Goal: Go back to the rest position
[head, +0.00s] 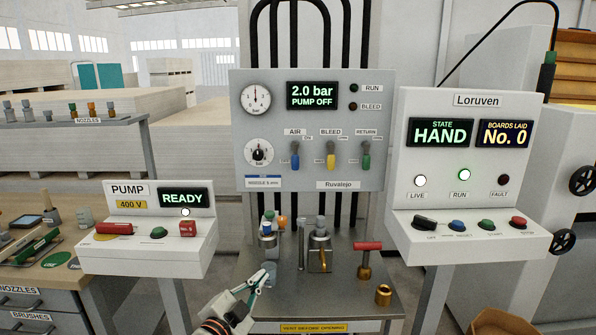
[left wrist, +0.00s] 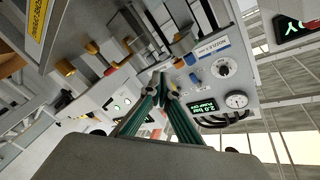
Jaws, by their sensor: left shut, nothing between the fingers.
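My left gripper (head: 257,283) comes in from the bottom of the head view, low at the front left of the grey metal bench. Its fingers are shut with nothing between them. In the left wrist view the closed fingertips (left wrist: 161,88) point toward the grey valve panel, which looks tilted there. My right gripper is in neither view.
The valve panel (head: 310,180) reads 2.0 bar, PUMP OFF. The PUMP box (head: 145,262) at left reads READY. The Loruven console (head: 460,195) at right reads HAND. A red-handled tool (head: 367,260) and a brass fitting (head: 383,295) stand on the bench (head: 330,300). A cardboard box (head: 497,322) is at lower right.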

